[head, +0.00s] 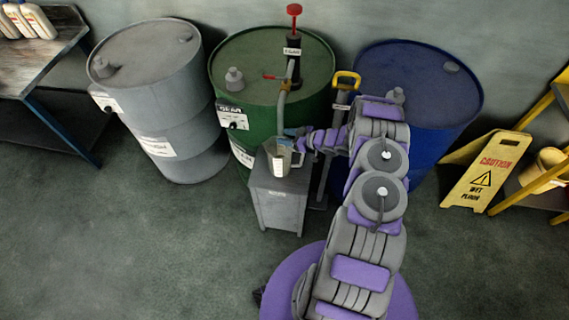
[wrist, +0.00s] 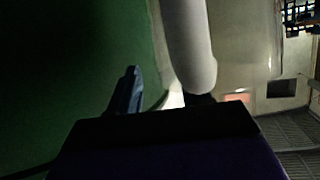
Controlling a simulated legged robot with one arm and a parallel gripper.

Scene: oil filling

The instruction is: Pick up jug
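A pale jug (head: 279,160) with a light label stands on the small grey cabinet (head: 279,196) in front of the green drum. A hose (head: 282,103) comes down to it from the red-topped hand pump (head: 292,46). My gripper (head: 297,140) reaches in from the right, level with the jug's upper part. In the wrist view, one dark finger (wrist: 125,92) stands to the left with a gap beside it. A smooth pale rounded bar (wrist: 190,45) hangs right of that gap; I cannot tell whether it is the jug's handle. The other finger is mostly hidden.
The green drum (head: 256,55) is close behind the cabinet, with a grey drum (head: 150,85) to the left and a blue drum (head: 420,85) to the right. A caution sign (head: 484,172) stands at the right. The floor at the left front is clear.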

